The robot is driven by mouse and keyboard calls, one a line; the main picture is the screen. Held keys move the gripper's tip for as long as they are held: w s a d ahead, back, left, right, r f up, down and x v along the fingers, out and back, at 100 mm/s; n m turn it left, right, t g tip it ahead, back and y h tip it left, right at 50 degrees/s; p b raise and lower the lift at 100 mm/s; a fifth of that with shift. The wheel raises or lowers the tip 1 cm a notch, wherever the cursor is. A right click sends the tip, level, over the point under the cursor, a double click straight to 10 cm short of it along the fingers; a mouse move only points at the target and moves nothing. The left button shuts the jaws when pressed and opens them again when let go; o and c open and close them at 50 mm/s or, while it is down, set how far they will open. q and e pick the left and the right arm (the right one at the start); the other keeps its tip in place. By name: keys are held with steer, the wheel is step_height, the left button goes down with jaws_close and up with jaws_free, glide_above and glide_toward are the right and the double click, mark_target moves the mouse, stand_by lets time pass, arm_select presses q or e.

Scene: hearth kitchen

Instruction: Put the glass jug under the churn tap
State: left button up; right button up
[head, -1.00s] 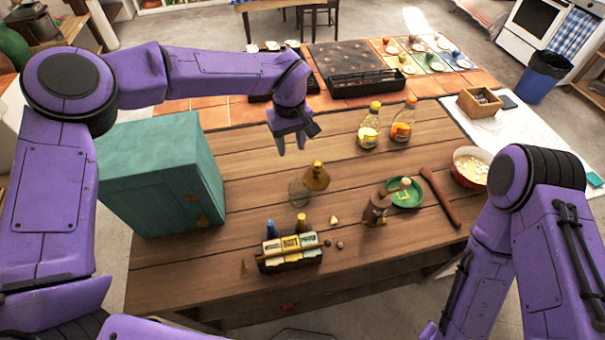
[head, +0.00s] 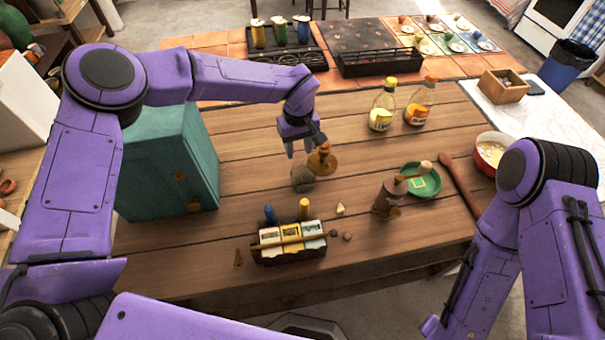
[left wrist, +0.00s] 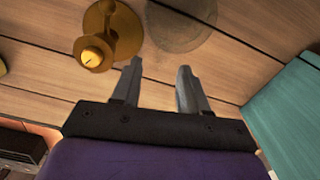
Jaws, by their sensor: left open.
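A see-through greyish round vessel, which looks like the glass jug (head: 302,180), stands on the wooden table; it also shows at the top of the left wrist view (left wrist: 182,22). A brass piece with a round foot (head: 321,162) stands right beside it. My left gripper (head: 299,153) is open and empty, fingers pointing down, just behind and above the jug. In the left wrist view its fingers (left wrist: 160,66) are apart, with nothing between them. A brown canister with a wooden-knobbed handle (head: 387,202) stands to the right; I cannot tell whether it is the churn. My right gripper is out of view.
A teal cabinet (head: 168,160) stands left of the jug. A black rack of labelled boxes (head: 290,250) lies in front. Bare table lies between the jug and bottles.

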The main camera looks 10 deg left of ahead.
mark_target(299, 157)
arm_select(q)
steer(key=f, duration=0.1)
steer(key=f+p, duration=0.1)
steer(key=f, duration=0.1)
steer(key=f+p, duration=0.1)
steer(key=f, duration=0.1)
steer(key=shift+w, duration=0.3)
steer(key=shift+f, duration=0.35)
jaws_close()
steer(key=shift+r, duration=0.1)
